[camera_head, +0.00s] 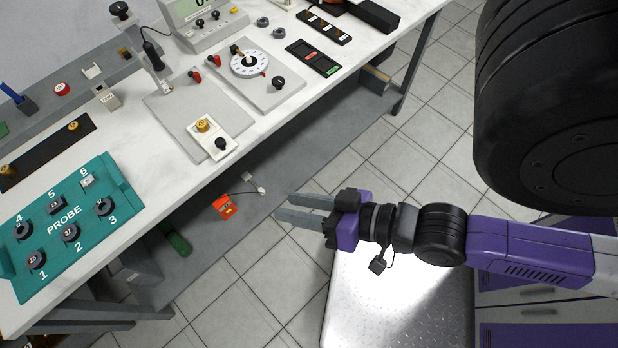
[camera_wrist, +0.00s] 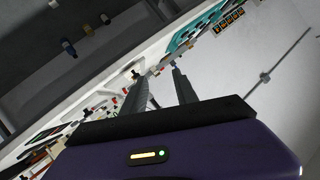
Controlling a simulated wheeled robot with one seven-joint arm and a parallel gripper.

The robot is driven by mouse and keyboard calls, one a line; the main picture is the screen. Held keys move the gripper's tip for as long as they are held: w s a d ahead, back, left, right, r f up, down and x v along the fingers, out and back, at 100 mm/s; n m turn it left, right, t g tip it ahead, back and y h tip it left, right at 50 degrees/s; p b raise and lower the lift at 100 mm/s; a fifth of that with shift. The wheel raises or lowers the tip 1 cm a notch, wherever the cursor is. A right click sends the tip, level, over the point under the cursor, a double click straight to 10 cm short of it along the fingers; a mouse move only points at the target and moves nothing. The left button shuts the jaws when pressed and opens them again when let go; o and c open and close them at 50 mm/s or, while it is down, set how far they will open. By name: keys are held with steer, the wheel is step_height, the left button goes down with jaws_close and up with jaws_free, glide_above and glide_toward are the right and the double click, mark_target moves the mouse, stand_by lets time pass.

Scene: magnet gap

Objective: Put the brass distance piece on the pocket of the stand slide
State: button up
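My gripper (camera_head: 285,207) is open and empty, its two grey fingers apart, over the floor in front of the bench. In the wrist view my gripper (camera_wrist: 159,74) also shows a gap between its fingers. A white slide plate with a black knob (camera_head: 221,144) lies at the front of a grey stand plate (camera_head: 170,108). A round brass-coloured piece (camera_head: 203,125) sits on that slide. Two more brass-coloured pieces, one at the right (camera_head: 73,125) and one at the left (camera_head: 8,170), are on a dark strip. I cannot tell which is the distance piece.
A teal PROBE tray (camera_head: 125,178) with several numbered pieces stands at the front left of the bench. A dial plate (camera_head: 268,84), a display unit (camera_head: 212,30) and dark trays (camera_head: 314,57) lie farther right. An orange meter (camera_head: 225,206) is on the lower shelf.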

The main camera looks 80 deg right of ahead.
steer(key=s+a+r+n, duration=0.1)
steer(key=n, duration=0.1)
steer(key=s+a+r+n+y, duration=0.1)
steer(key=n, duration=0.1)
steer(key=s+a+r+n+t, duration=0.1)
steer(key=r+n, duration=0.1)
steer(key=n, duration=0.1)
steer(key=shift+y, duration=0.4)
stand_by(0.6)
